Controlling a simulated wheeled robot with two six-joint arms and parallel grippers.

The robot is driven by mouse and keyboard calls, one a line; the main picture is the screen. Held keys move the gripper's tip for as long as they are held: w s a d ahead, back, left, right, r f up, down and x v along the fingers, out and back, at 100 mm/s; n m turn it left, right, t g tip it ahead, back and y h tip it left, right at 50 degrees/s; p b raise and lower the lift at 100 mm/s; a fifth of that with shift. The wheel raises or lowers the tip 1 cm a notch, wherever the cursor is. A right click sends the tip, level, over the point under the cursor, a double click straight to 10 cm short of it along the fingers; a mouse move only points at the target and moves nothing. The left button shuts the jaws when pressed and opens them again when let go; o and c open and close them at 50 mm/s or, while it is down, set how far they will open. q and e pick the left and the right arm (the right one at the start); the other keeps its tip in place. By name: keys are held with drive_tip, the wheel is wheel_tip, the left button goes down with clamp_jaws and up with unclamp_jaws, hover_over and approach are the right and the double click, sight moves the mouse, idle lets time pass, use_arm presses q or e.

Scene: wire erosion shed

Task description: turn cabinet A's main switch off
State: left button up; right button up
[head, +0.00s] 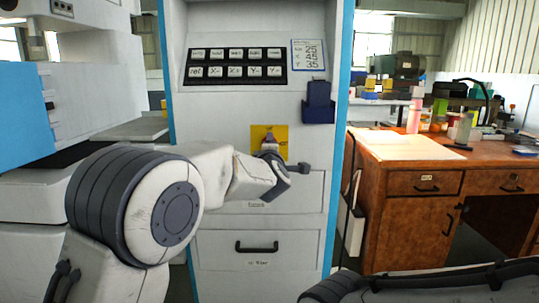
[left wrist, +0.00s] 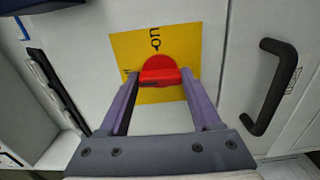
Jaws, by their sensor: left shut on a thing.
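The white cabinet (head: 215,117) with blue edges stands in the middle of the head view; I see no readable letter A on it. Its yellow switch plate (head: 282,133) also shows in the left wrist view (left wrist: 190,45). The red main switch (left wrist: 158,66) sits on this plate, its grip bar lying roughly across the wrist picture. Partly readable black lettering, seemingly "ON", is above it there. My left gripper (head: 268,150) is at the plate, its two fingers (left wrist: 160,80) closed on the red bar from both sides. In the head view the gripper hides the switch. My right gripper is out of view.
A black handle (left wrist: 271,88) sticks out right of the switch in the wrist view. The cabinet carries a button panel (head: 236,66), a dark blue holder (head: 318,103) and a lower drawer handle (head: 257,247). A wooden desk (head: 400,178) with clutter stands on the right.

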use_arm(q)
drive_tip(key=shift+a+n, duration=0.1)
drive_tip(key=shift+n, duration=0.2)
drive_tip(key=o, duration=1.4)
drive_tip(key=shift+s, duration=0.1)
drive_tip(key=s, duration=1)
drive_tip(key=shift+s, duration=0.1)
